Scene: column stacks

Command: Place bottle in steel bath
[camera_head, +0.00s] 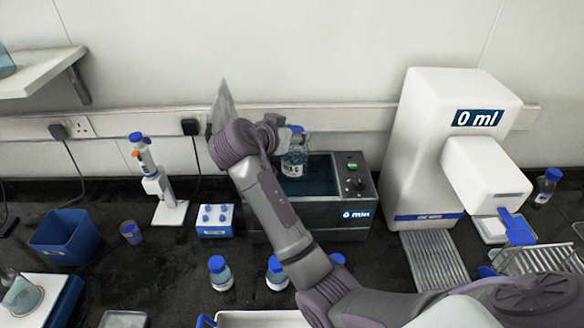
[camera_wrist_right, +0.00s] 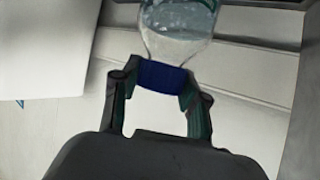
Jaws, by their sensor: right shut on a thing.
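A clear bottle (camera_head: 294,158) with a blue cap and a white label is held upright at the steel bath (camera_head: 308,215). In the head view it overlaps the left part of the bath's opening; I cannot tell whether its base touches the liquid. My right gripper (camera_head: 285,128) is shut on the bottle at its cap. In the right wrist view, the two fingers (camera_wrist_right: 160,88) close on the blue cap (camera_wrist_right: 161,76), with the clear bottle body (camera_wrist_right: 178,30) beyond. The bath has a control panel with a green button and a "0 min" display. My left gripper is not in view.
A white dispenser (camera_head: 430,140) reading "0 ml" stands right of the bath. Several capped bottles, including one (camera_head: 220,273), stand in front. A blue bin (camera_head: 65,237) is far left.

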